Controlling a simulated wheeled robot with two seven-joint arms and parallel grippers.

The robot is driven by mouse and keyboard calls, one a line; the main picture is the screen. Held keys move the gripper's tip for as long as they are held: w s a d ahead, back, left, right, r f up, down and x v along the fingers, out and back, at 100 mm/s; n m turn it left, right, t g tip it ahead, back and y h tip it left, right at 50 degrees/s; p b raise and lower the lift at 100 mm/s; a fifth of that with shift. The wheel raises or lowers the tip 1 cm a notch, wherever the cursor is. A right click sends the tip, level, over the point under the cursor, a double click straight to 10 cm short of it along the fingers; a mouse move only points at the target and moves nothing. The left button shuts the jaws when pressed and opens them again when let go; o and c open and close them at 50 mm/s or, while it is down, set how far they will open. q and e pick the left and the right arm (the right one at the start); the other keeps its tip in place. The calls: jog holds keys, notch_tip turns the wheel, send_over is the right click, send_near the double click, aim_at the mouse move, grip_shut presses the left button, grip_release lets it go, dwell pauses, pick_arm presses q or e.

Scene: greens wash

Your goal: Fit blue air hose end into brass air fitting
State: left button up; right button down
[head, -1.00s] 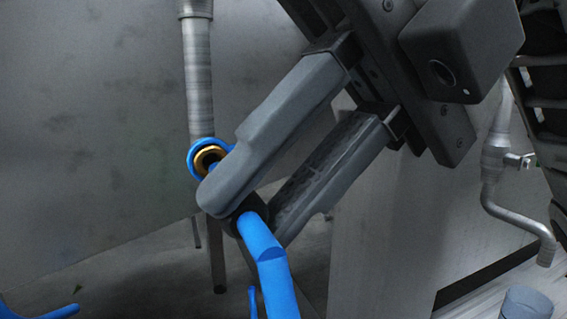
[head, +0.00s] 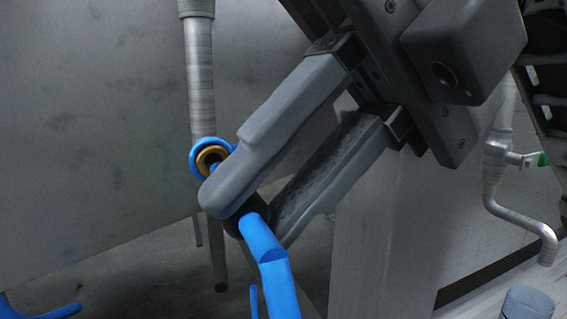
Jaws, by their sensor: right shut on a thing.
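The blue air hose (head: 267,250) rises from the bottom of the head view to my right gripper (head: 242,218). The gripper is shut on the hose near its end, around a dark collar (head: 235,224). The brass air fitting (head: 205,158), with a blue ring (head: 194,152) around it, is just beyond the upper fingertip. A bit of blue shows at the brass opening, close to the fingertip. The finger hides part of this spot, so I cannot tell how far the hose end is in. My left gripper is not in view.
A vertical grey pipe (head: 201,80) stands behind the fitting, before a grey metal wall (head: 90,110). A bent metal pipe with a tap (head: 496,165) is at the right. Blue tubing (head: 40,310) lies at bottom left.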

jog(key=shift+w+a+p, duration=0.25)
jog(key=shift+w+p, duration=0.05)
jog(key=shift+w, duration=0.35)
jog(key=shift+w+a+p, duration=0.25)
jog(key=shift+w+p, duration=0.05)
jog(key=shift+w, duration=0.35)
jog(key=c, duration=1.3)
grip_release()
jog(key=shift+w, duration=0.1)
jog(key=p+v, duration=0.1)
jog(key=v, duration=1.5)
jog(key=shift+w+p, duration=0.1)
jog(key=shift+p, duration=0.2)
